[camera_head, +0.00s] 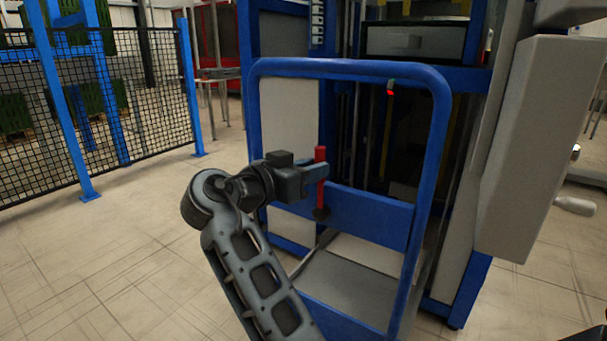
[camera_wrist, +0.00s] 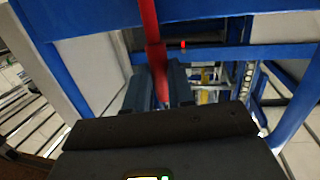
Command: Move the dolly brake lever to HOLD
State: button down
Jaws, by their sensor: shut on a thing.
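The red brake lever (camera_head: 320,167) stands about upright at the blue dolly frame (camera_head: 345,69), with a dark pivot at its lower end. My gripper (camera_head: 316,172) reaches it from the left and is shut on its shaft. In the wrist view the red lever (camera_wrist: 153,50) runs down from the top edge to my gripper (camera_wrist: 160,93), whose dark body hides the lower part. I see no readable HOLD mark.
The dolly's grey deck (camera_head: 345,285) lies below the lever. A blue and grey machine (camera_head: 500,150) stands close behind and right. A black mesh fence (camera_head: 120,95) with blue posts is at the left. The tiled floor (camera_head: 110,250) at the left is clear.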

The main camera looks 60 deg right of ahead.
jog(key=shift+s+m, duration=0.3)
jog(key=c, duration=1)
grip_release()
jog(key=shift+o, duration=0.2)
jog(key=w+a+p, duration=0.1)
jog(key=a, duration=0.6)
jog(key=shift+a+r+p, duration=0.3)
jog(key=shift+r+p, duration=0.1)
jog(key=shift+w, duration=0.1)
